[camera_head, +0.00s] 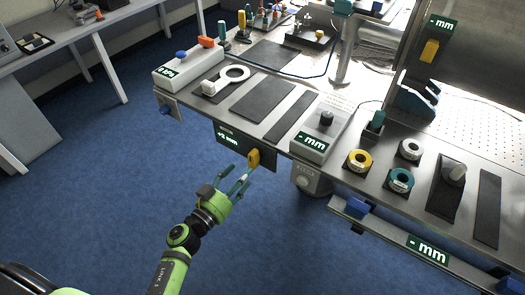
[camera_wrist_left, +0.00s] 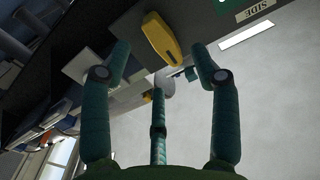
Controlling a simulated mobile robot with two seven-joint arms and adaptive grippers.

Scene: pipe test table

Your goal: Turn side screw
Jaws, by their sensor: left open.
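The side screw (camera_head: 254,159) is a yellow, flat-sided knob on the front edge of the table, beside a dark display reading "+2 mm" (camera_head: 229,138). In the left wrist view the yellow knob (camera_wrist_left: 163,38) shows at the top middle, beyond and between my spread fingers. My left gripper (camera_head: 238,180) is open, with green fingers pointing up at the knob from just below and in front of it. The fingers look apart from the knob; the exact gap is hard to tell. My right gripper is not in view.
The test table (camera_head: 205,117) carries a grey box with a blue button (camera_head: 181,54), a black knob (camera_head: 326,118) and several ring gauges (camera_head: 358,160). A blue block (camera_head: 166,110) is on the front edge to the left. Open blue floor (camera_head: 95,180) lies in front.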

